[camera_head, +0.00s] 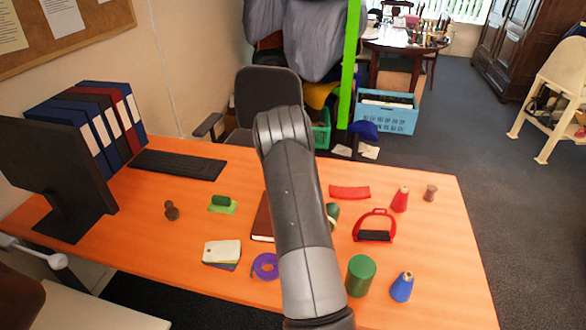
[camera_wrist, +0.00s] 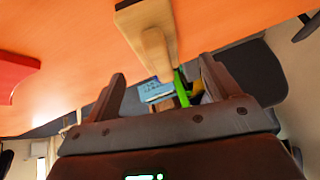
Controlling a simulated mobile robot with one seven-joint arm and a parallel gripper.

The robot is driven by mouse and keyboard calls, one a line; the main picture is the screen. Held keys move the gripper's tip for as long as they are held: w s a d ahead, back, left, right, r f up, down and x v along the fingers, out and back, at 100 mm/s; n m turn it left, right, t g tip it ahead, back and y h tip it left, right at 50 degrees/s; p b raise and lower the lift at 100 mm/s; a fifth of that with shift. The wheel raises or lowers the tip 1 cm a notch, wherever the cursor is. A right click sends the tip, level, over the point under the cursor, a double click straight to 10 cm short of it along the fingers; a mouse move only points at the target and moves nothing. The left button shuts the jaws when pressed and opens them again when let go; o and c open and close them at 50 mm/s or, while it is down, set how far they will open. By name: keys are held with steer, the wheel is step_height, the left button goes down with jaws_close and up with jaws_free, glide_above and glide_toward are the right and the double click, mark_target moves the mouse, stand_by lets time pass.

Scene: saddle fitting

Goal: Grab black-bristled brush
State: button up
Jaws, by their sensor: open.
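A tan wooden piece with a handle (camera_wrist: 150,42) lies on the orange table in the wrist view. A thin dark strip shows along its broad end, at the top edge of the picture. It looks like the brush, but I cannot clearly make out bristles. My gripper (camera_wrist: 162,70) is open, with one finger on each side of the line of the handle. Nothing shows as held, and I cannot tell the gap to the handle. In the head view my arm covers the gripper and this wooden piece.
On the table (camera_head: 440,270) are a red stirrup (camera_head: 374,228), a red strip (camera_head: 349,192), a green cylinder (camera_head: 360,276), a blue cone (camera_head: 402,287), purple tape (camera_head: 265,266) and a dark brown flat item (camera_head: 263,220) partly behind my arm. A monitor (camera_head: 60,165) stands left.

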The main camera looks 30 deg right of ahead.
steer(key=shift+x, duration=3.25)
steer(key=shift+s+d, duration=0.1)
steer(key=shift+s, duration=0.05)
steer(key=c, duration=1.1)
steer(key=shift+c, duration=0.2)
steer(key=shift+r, duration=0.1)
